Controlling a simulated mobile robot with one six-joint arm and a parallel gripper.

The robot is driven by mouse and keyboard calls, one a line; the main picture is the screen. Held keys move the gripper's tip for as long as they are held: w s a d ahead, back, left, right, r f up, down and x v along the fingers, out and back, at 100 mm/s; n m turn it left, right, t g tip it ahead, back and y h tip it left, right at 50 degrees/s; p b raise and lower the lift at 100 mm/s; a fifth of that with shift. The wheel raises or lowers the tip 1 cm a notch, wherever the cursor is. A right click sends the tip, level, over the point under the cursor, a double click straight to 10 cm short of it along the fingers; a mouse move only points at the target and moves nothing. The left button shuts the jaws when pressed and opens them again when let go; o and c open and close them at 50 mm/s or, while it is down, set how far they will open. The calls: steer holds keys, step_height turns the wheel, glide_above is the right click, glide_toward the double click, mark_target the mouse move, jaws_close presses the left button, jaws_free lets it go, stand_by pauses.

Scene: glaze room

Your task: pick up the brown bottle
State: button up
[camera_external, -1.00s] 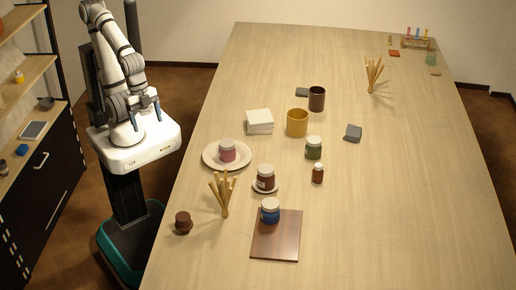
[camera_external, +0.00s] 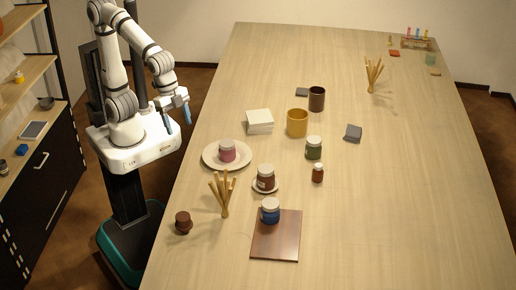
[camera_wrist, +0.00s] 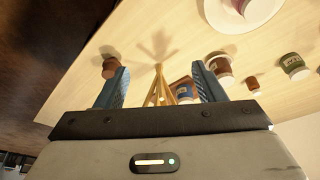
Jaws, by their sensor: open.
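The brown bottle (camera_external: 318,174) is small, with a pale cap, and stands upright on the table right of the middle group of jars. In the wrist view it looks to be the small brown shape (camera_wrist: 252,84) right of my right finger. My gripper (camera_external: 178,115) has blue fingers and is open and empty, above my base by the table's left edge, well apart from the bottle. In the wrist view the two fingers (camera_wrist: 161,76) stand wide apart.
A green-labelled jar (camera_external: 314,148) stands just behind the bottle. The table right of the bottle is clear.

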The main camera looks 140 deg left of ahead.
steer(key=w+a+n, duration=0.1)
steer(key=w+a, duration=0.7)
steer(key=w, duration=0.3)
steer(key=n+y, duration=0.2)
steer(key=n, duration=0.1)
glide_toward(318, 172)
step_height(318, 172, down, 4)
steer(key=a, duration=0.2)
steer(key=shift+p+x, duration=1.75)
steer(key=shift+x, duration=1.85)
steer(key=shift+d, duration=0.1)
steer(key=shift+c, duration=0.4)
steer(key=c, duration=1)
